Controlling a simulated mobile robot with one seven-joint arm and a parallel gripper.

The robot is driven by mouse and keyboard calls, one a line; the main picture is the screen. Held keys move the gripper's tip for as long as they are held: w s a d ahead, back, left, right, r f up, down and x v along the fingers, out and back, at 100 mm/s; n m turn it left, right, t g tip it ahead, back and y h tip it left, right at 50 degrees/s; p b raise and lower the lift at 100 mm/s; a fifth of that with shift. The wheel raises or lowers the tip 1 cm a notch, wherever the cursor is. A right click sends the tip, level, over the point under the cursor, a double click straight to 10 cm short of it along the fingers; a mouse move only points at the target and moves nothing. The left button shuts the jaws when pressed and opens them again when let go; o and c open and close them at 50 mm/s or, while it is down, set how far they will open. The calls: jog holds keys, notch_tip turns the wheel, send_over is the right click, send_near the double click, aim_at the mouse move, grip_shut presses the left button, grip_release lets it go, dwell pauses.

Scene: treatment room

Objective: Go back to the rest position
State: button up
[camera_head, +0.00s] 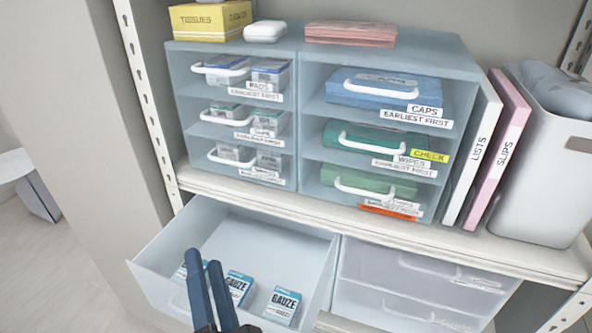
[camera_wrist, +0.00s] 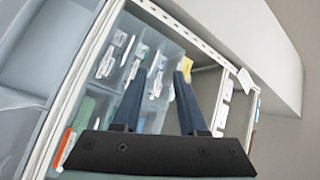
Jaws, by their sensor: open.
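My gripper (camera_head: 203,258) is low in the head view, over the open drawer (camera_head: 262,236) below the shelf. Its two dark blue fingers are apart, with nothing between them. Several white and blue gauze boxes (camera_head: 283,305) lie in the drawer. The fingers partly cover the leftmost boxes, and I cannot tell the gripper's height above them. In the wrist view my gripper (camera_wrist: 158,78) also shows both fingers spread and empty, with the labelled compartments (camera_wrist: 150,50) beyond them, tilted.
A blue-grey cabinet (camera_head: 299,120) with handled, labelled bins stands on the white shelf (camera_head: 270,205). A tissue box (camera_head: 210,20) sits on top. White and pink binders (camera_head: 497,150) and a grey bin (camera_head: 545,170) stand right. A closed translucent drawer unit (camera_head: 420,285) is beside the open drawer.

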jog(key=w+d+r+n+t+h+p, duration=0.1)
jog(key=d+r+n+t, duration=0.2)
jog(key=r, duration=0.9)
jog(key=w+d+r+n+t+h+p, duration=0.1)
jog(key=w+d+r+n+t, duration=0.15)
jog(key=r, duration=0.95)
jog(key=s+d+r+n+t+h+p, duration=0.1)
jog(key=s+d+r+t+h, duration=0.1)
jog(key=r, duration=0.6)
jog(key=s+d+r+n+t+h, duration=0.1)
jog(key=s+d+r+t+h, duration=0.1)
jog(key=r, duration=0.6)
jog(key=shift+s+d+r+h+p, duration=0.2)
jog(key=shift+s+d+h+p, duration=0.2)
jog(key=shift+s+d+h, duration=0.55)
